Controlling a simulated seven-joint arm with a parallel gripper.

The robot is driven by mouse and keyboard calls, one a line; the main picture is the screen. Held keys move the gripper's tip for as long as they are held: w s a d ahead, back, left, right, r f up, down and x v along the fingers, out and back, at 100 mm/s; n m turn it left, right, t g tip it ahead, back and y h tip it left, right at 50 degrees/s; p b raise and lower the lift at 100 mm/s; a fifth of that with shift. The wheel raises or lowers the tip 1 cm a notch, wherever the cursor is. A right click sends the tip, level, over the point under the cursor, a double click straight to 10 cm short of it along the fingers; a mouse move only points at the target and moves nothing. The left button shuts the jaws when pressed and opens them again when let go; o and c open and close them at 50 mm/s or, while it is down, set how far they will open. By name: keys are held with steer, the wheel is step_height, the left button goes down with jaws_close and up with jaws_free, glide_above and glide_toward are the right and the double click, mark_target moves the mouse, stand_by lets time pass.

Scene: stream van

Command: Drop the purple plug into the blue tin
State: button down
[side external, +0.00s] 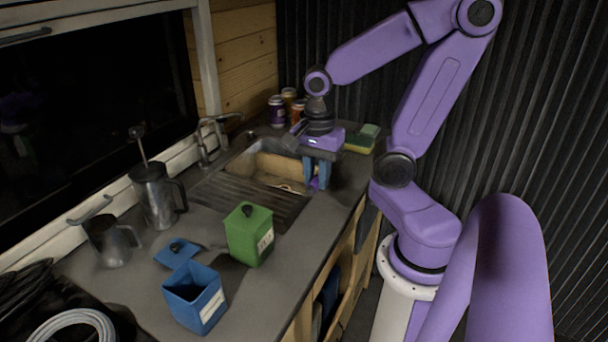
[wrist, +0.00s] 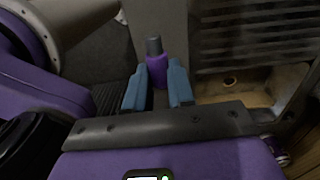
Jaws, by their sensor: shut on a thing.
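The purple plug (wrist: 157,68) is between the two blue fingers of my gripper (wrist: 158,88) in the wrist view, with its grey end pointing away. In the side view my gripper (side external: 317,178) is over the right edge of the sink, shut on the plug (side external: 315,183), of which only a small purple part shows. The blue tin (side external: 194,298) stands open at the front of the counter, well to the left of and nearer than my gripper. Its blue lid (side external: 179,252) lies on the counter just behind it.
A closed green tin (side external: 249,235) stands between the blue tin and the sink (side external: 265,165). Two metal jugs (side external: 157,195) (side external: 110,242) stand along the window side. Several cans (side external: 277,111) and a sponge (side external: 361,140) are beyond the sink. Coiled cable (side external: 75,328) lies at the near left.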

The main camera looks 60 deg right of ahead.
steer(key=shift+s+a+r, duration=0.15)
steer(key=shift+s+r, duration=0.2)
steer(key=shift+s, duration=0.4)
steer(key=shift+s+a+r, duration=0.15)
steer(key=shift+s+r, duration=0.15)
steer(key=shift+s, duration=0.4)
